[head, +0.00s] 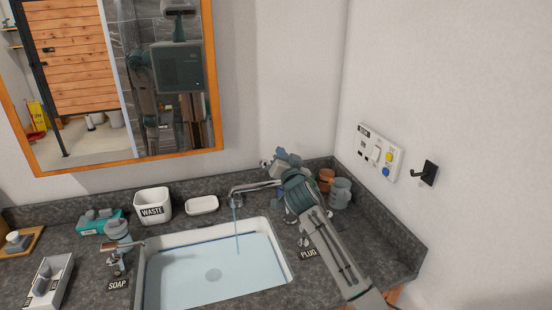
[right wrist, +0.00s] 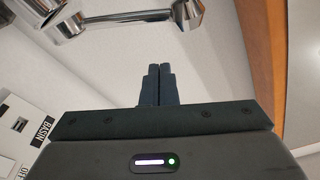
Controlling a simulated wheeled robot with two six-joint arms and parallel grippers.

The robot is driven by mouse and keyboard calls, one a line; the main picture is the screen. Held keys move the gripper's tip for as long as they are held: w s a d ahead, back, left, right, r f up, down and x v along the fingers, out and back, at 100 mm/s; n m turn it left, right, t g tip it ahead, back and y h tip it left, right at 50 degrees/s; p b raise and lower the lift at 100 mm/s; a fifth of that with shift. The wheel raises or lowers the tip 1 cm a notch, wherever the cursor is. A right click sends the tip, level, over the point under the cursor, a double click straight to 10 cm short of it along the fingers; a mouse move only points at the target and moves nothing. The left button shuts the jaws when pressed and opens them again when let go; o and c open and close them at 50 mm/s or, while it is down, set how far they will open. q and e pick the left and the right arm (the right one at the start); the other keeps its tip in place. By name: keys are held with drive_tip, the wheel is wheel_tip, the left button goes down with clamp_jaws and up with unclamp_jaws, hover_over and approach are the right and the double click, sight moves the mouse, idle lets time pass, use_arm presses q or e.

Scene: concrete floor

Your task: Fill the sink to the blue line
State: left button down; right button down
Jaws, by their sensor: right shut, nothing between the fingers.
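The sink (head: 285,240) is a white basin set in a dark counter, holding pale blue water (head: 215,275). A stream falls from the chrome spout (head: 258,187) into the water. A thin dark blue line (head: 215,240) runs along the basin's back wall, close above the water surface. My right gripper (head: 270,163) is by the tap, behind the spout, near the back wall. In the right wrist view its fingers (right wrist: 157,85) are shut and empty, with chrome tap parts (right wrist: 130,15) apart from them at upper left. My left gripper is not in view.
A WASTE bin (head: 152,204), a soap dish (head: 202,205) and a soap dispenser (head: 118,232) stand left of the tap. Cups (head: 340,190) stand behind my right arm. A PLUG label (head: 308,253) lies right of the basin. A switch panel (head: 380,152) and hook (head: 428,173) are on the right wall.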

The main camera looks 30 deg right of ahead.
drive_tip(key=f, duration=0.1)
drive_tip(key=a+f+p, duration=0.1)
drive_tip(key=f, duration=0.1)
drive_tip(key=shift+w+a+f, duration=0.15)
drive_tip(key=shift+w+a, duration=0.2)
drive_tip(key=shift+f, duration=0.15)
drive_tip(key=f+b, duration=0.1)
drive_tip(key=a+n+b, duration=0.1)
drive_tip(key=b, duration=0.1)
drive_tip(key=shift+w+f+n, duration=0.15)
drive_tip(key=shift+f+n, duration=0.15)
drive_tip(key=shift+f, duration=0.05)
drive_tip(key=shift+r, duration=0.15)
